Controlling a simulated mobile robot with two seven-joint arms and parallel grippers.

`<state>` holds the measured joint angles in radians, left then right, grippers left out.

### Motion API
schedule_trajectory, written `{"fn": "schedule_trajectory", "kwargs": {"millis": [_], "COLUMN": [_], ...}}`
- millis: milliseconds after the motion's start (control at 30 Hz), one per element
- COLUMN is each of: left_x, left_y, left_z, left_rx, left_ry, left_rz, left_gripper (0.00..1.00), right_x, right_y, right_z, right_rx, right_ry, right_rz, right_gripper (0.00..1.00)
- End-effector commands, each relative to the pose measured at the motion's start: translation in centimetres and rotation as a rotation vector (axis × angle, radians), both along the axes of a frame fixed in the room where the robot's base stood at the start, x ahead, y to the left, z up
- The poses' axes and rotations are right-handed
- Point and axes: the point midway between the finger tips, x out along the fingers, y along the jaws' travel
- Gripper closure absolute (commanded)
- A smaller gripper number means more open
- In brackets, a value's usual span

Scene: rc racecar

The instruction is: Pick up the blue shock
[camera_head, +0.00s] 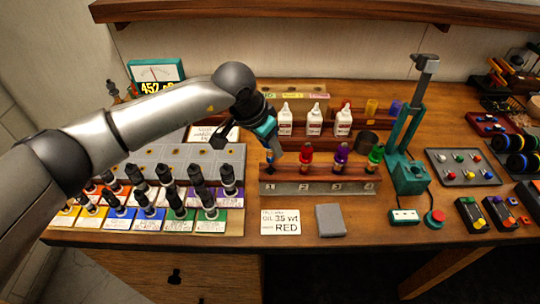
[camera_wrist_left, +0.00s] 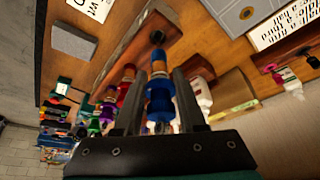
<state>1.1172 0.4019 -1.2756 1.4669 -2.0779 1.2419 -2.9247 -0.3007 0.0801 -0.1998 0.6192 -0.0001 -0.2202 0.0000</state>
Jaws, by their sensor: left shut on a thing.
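The blue shock (camera_head: 270,156) is upright at the slot marked 1, at the left end of the wooden shock stand (camera_head: 318,187). My left gripper (camera_head: 273,148) reaches it from above and is shut on it, hiding part of its body. In the left wrist view the blue shock (camera_wrist_left: 160,98) sits between the two dark fingers of my left gripper (camera_wrist_left: 161,82). I cannot tell whether its lower end is clear of the stand. My right gripper is not in view.
Red (camera_head: 306,157), purple (camera_head: 341,157) and green (camera_head: 375,156) shocks stand close by to the right. White bottles (camera_head: 313,120) stand behind. A teal press (camera_head: 407,170) stands further right. Dark-capped shocks on a board (camera_head: 235,220) are at left. A label card (camera_head: 281,221) and grey block (camera_head: 330,220) lie in front.

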Motion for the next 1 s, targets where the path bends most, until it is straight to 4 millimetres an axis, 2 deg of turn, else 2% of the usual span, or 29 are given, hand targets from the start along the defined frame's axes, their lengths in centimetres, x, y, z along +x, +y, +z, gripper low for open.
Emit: {"fn": "schedule_trajectory", "kwargs": {"millis": [300, 500, 700, 1000], "left_x": [0.1, 0.0, 0.0, 0.0], "left_y": [0.0, 0.0, 0.0, 0.0], "left_z": [8.4, 12.7, 14.8, 16.9], "left_rx": [-0.001, -0.001, 0.0, -0.001], "left_ry": [-0.007, -0.004, -0.001, -0.001], "left_rz": [0.0, 0.0, 0.0, 0.0], "left_gripper": [1.0, 1.0, 1.0, 1.0], "right_x": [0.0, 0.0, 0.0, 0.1], "right_y": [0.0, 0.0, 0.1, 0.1], "right_z": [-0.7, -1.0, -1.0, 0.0], "right_rx": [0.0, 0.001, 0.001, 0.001], "right_ry": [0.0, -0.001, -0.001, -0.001], "right_rz": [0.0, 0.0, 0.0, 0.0], "right_gripper": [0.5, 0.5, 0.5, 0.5]}}
